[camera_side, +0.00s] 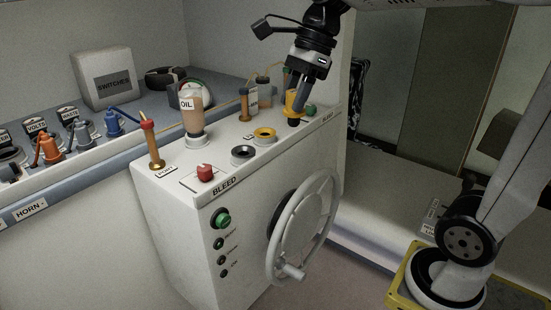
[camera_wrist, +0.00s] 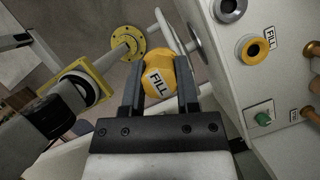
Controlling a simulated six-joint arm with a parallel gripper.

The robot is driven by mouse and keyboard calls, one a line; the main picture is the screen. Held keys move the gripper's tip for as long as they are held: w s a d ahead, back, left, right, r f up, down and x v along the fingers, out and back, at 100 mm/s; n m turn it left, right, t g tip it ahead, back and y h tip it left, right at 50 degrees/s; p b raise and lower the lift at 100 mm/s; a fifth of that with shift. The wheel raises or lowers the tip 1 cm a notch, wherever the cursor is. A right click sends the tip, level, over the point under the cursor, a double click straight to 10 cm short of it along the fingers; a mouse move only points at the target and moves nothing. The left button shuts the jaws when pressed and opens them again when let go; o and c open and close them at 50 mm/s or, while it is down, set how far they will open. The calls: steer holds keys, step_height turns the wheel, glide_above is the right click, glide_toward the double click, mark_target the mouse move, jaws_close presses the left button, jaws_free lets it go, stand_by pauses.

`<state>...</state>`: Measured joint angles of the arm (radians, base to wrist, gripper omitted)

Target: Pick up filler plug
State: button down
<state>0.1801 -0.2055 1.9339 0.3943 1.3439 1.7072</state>
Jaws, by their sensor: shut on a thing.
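The filler plug is yellow and marked FILL; in the wrist view the plug (camera_wrist: 158,80) sits between my two dark fingers. My gripper (camera_wrist: 160,92) is shut on it. In the side view my gripper (camera_side: 298,93) points down over the far right part of the white console, with the yellow plug (camera_side: 290,102) at its tips and a dark lower end below. The yellow-ringed filler port (camera_side: 265,134) is open, left of the plug; the port (camera_wrist: 252,49) also shows in the wrist view, at right beside a FILL label.
A grey-ringed port (camera_side: 242,154), a red knob (camera_side: 205,172) and an OIL bottle (camera_side: 194,118) stand on the console top (camera_side: 222,150). A brass-based post with a red top (camera_side: 152,145) is at its left. The steering wheel (camera_side: 303,232) projects from the console front.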

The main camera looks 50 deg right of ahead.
steer(key=shift+s+r, duration=0.15)
steer(key=shift+s, duration=0.25)
steer(key=shift+w+d, duration=0.1)
stand_by(0.4)
steer(key=shift+w+d, duration=0.2)
steer(key=shift+w, duration=0.3)
steer(key=w+d+f, duration=0.2)
steer(key=w+d, duration=0.2)
steer(key=w, duration=0.3)
steer(key=w+d+f, duration=0.3)
steer(key=w+d, duration=0.2)
steer(key=w, duration=0.2)
steer(key=shift+w+d+f, duration=0.15)
steer(key=shift+w+f, duration=0.05)
steer(key=shift+w, duration=0.2)
steer(key=shift+f, duration=0.65)
steer(key=shift+f, duration=0.35)
steer(key=shift+f, duration=0.35)
